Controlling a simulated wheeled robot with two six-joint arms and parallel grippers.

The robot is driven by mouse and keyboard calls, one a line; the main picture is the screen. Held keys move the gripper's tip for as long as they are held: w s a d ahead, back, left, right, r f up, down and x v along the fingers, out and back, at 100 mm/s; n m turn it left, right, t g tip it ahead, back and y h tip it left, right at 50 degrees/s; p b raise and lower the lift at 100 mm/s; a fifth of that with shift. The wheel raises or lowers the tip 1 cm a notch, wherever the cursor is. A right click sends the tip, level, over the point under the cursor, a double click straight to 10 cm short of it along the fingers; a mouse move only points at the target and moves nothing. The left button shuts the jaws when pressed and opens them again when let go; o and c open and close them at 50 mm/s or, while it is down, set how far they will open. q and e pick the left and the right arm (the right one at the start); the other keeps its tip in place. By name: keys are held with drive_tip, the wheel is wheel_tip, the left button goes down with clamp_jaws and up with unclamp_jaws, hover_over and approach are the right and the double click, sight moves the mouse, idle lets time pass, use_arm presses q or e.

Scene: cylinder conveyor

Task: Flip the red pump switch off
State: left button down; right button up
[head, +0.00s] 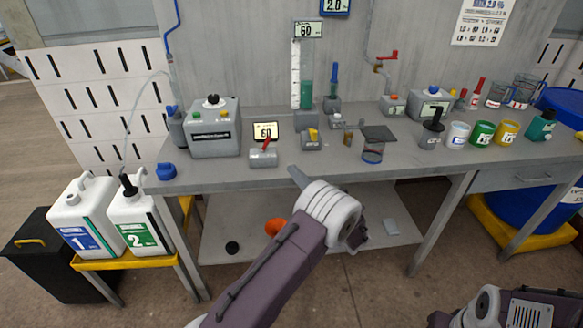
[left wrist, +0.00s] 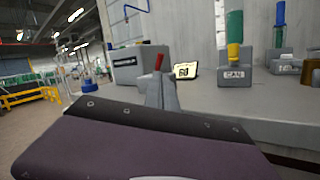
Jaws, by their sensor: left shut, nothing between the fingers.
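The red pump switch is a small red lever (head: 266,143) on a low grey box (head: 263,159) near the front edge of the bench. The lever leans up and to the right in the head view. My left gripper (head: 297,176) is shut and empty, below and to the right of the switch, at the bench's front edge. In the left wrist view the red lever (left wrist: 158,62) shows just above my gripper's fingertips (left wrist: 155,84), which hide most of its box. I cannot tell the gap between them. My right gripper is out of view.
A small display reading 60 (head: 265,130) stands behind the switch. A grey machine (head: 213,128) is to the left, and a grey block with a yellow part (head: 311,140) is to the right. A blue cap (head: 166,171) lies at the left front corner.

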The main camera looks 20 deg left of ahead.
sight(275, 156)
use_arm(q)
drive_tip(key=x, duration=1.1)
drive_tip(key=shift+w+a, duration=0.15)
